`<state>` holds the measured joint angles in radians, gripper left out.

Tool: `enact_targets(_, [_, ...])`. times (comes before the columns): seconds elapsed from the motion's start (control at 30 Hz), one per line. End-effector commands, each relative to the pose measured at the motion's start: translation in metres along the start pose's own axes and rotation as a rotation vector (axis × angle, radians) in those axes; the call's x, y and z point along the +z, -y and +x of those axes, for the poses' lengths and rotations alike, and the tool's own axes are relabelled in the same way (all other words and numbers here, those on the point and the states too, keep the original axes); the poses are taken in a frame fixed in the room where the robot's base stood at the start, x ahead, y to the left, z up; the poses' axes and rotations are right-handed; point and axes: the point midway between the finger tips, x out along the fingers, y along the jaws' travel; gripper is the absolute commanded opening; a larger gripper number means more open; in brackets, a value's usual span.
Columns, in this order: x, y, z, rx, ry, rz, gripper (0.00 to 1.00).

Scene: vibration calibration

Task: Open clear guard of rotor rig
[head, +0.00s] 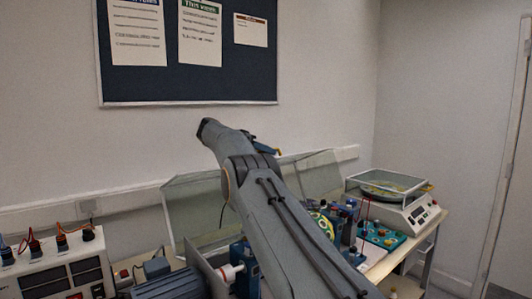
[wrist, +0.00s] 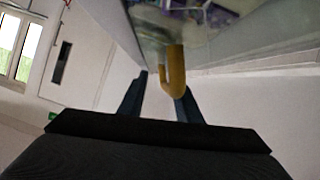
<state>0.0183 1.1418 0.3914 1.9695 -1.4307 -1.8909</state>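The clear guard (head: 195,204) of the rotor rig shows as tilted, see-through panels behind and on both sides of my arm. Its glassy panel also fills the top of the wrist view (wrist: 225,45). A yellow hooked handle (wrist: 174,72) hangs at the panel's edge. My gripper (wrist: 162,82) has its two dark fingers apart around the handle's lower end. The handle is close to the right finger, with a gap to the left one; contact is unclear.
A grey motor (head: 168,287) and a power unit (head: 55,268) with cables stand at the left. A teal board (head: 382,235) and a balance (head: 400,205) with a clear cover stand at the right. The wall with a notice board (head: 190,85) is behind.

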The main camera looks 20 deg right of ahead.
Motion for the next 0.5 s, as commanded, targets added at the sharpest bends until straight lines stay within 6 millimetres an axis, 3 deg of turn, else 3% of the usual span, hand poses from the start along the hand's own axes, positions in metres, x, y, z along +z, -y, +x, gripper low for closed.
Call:
enact_targets(0.23, [0.0, 0.0, -0.01, 0.0, 0.0, 0.002, 0.3])
enact_targets(0.5, [0.001, 0.001, -0.053, -0.001, 0.0, 0.002, 0.3])
